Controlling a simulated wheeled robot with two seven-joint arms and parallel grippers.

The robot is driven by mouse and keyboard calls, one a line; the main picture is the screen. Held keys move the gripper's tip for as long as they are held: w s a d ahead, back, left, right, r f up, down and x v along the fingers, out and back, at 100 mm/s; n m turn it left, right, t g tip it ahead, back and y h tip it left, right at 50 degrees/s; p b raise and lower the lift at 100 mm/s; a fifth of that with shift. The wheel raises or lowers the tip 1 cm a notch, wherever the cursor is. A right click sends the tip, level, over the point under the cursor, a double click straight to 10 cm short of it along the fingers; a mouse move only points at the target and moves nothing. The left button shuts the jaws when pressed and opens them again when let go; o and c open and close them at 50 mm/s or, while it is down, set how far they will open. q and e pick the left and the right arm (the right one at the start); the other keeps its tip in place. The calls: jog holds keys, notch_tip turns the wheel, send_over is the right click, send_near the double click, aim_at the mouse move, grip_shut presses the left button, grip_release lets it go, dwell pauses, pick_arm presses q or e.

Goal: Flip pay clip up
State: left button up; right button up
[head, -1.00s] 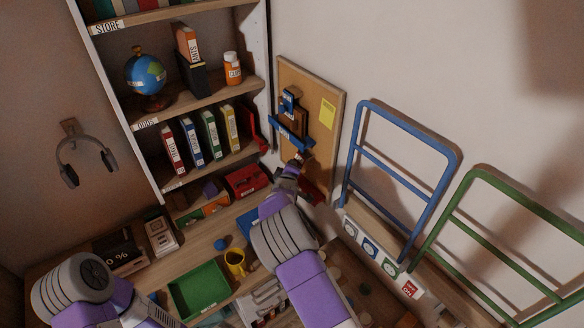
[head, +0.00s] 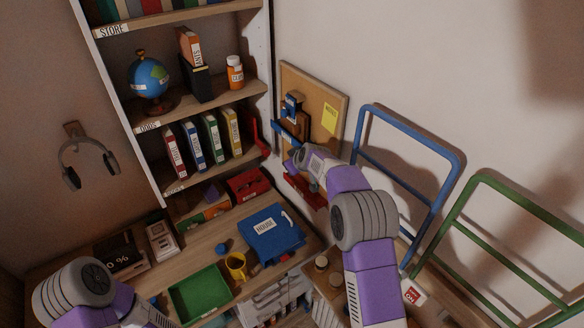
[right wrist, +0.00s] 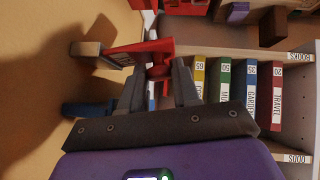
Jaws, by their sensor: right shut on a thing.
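A cork board (head: 337,91) on the back wall carries a blue clip (head: 291,104) above and a red clip (head: 305,191) below. I cannot read which one is marked pay. My right gripper (head: 291,163) is at the lower part of the board, and its wrist hides part of both clips. In the right wrist view, the fingers of my right gripper (right wrist: 157,72) are shut on a part of the red clip (right wrist: 152,49). My left arm shows at the lower left of the head view, with its gripper out of view.
A yellow note (head: 330,118) is on the board. A shelf with binders (head: 210,139) stands left of it. A blue frame (head: 411,126) and a green frame (head: 497,183) are on the right. The desk holds a blue box (head: 270,236), a green tray (head: 199,294) and a yellow mug (head: 236,267).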

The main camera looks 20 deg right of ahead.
jog(key=shift+w+d+r+y, duration=0.1)
jog(key=shift+r+y, duration=0.1)
jog(key=shift+y, duration=0.1)
dwell(0.4)
jog(key=o, duration=1)
jog(key=shift+o, duration=0.2)
jog(key=shift+f, duration=0.1)
